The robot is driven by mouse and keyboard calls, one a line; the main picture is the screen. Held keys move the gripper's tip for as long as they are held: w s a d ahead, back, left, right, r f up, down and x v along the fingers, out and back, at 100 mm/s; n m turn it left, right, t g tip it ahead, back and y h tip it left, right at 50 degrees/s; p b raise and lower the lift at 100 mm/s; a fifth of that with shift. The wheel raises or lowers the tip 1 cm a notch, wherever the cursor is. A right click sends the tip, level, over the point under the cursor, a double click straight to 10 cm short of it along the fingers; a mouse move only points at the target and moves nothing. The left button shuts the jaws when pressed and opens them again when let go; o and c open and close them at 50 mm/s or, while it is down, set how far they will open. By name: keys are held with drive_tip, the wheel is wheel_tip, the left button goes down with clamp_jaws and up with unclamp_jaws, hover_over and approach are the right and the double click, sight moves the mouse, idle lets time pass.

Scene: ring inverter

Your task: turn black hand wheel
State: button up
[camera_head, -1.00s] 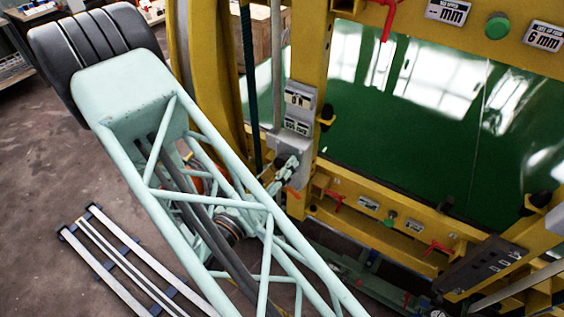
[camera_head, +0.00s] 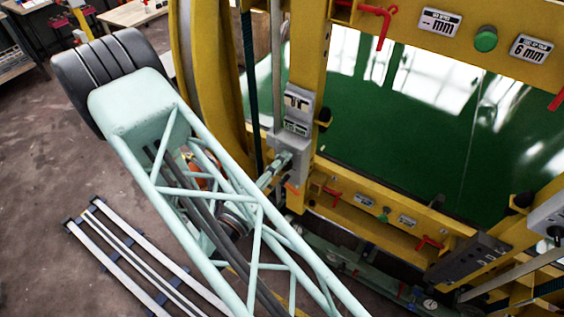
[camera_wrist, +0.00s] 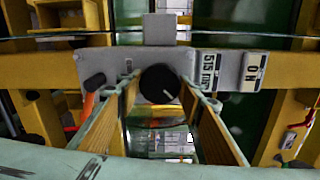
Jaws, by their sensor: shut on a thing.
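The black hand wheel (camera_wrist: 160,84) is a round black knob with a light mark, on a light grey box (camera_wrist: 140,62) in the middle of the wrist view. My gripper (camera_wrist: 158,92) has its two fingers on the left and right sides of the wheel, shut on it. In the head view my gripper (camera_head: 284,160) is at the grey box (camera_head: 297,110) on the yellow upright. The wheel itself cannot be made out there.
Yellow frame beams (camera_head: 360,205) with red levers (camera_head: 430,242) surround a green glossy panel (camera_head: 400,130). Metal rails (camera_head: 130,255) lie on the floor.

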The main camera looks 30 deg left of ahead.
drive_tip(key=shift+n+p, duration=0.5)
drive_tip(key=shift+n, duration=0.7)
drive_tip(key=o, duration=0.9)
drive_tip(key=shift+s, duration=0.2)
drive_tip(key=shift+s+d, duration=0.15)
drive_tip(key=shift+s, duration=5.65)
